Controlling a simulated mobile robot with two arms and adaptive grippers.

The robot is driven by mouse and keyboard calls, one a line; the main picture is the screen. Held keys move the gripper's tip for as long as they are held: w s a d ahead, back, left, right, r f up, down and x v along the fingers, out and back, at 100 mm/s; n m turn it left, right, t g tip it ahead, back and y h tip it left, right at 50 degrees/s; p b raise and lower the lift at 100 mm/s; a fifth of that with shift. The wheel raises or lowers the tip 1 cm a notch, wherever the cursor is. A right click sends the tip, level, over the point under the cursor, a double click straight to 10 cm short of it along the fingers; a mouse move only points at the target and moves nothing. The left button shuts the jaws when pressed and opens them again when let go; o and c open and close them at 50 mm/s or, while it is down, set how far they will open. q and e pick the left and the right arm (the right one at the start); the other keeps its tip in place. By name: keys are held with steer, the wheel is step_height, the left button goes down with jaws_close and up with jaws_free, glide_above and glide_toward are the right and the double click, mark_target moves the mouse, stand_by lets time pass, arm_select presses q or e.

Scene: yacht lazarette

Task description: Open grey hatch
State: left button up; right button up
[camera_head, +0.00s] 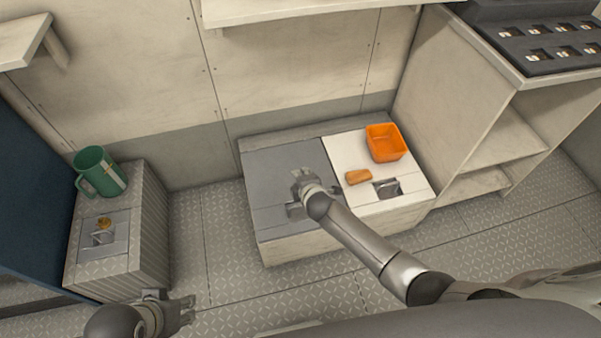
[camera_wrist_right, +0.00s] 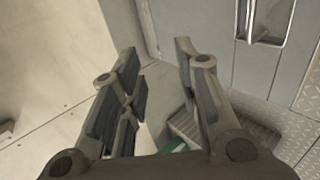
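The grey hatch (camera_head: 278,163) is the left lid on a low locker, lying flat and closed. My right gripper (camera_head: 298,193) is over the hatch's front right part and hides some of it. In the right wrist view my right gripper (camera_wrist_right: 155,62) has its fingers spread with nothing between them. A metal pull handle (camera_wrist_right: 264,20) on a grey panel, apparently this hatch, shows at the top right there, apart from the fingers. My left gripper (camera_head: 180,309) is low on the left, near the floor, with its fingers apart and empty.
The white lid (camera_head: 345,145) beside the hatch carries an orange bin (camera_head: 386,143), a small orange-brown block (camera_head: 358,177) and a handle (camera_head: 387,188). A ribbed box (camera_head: 152,230) with a green mug (camera_head: 98,172) stands left. Shelving (camera_head: 490,150) stands right. A shelf (camera_head: 290,10) overhangs behind.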

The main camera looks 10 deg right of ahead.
arm_select(q)
steer(key=shift+r+p, duration=1.65)
steer(key=shift+r, duration=0.25)
arm_select(e)
steer(key=shift+v, duration=2.05)
arm_select(q)
steer(key=shift+r, duration=0.15)
arm_select(e)
steer(key=shift+f, duration=0.1)
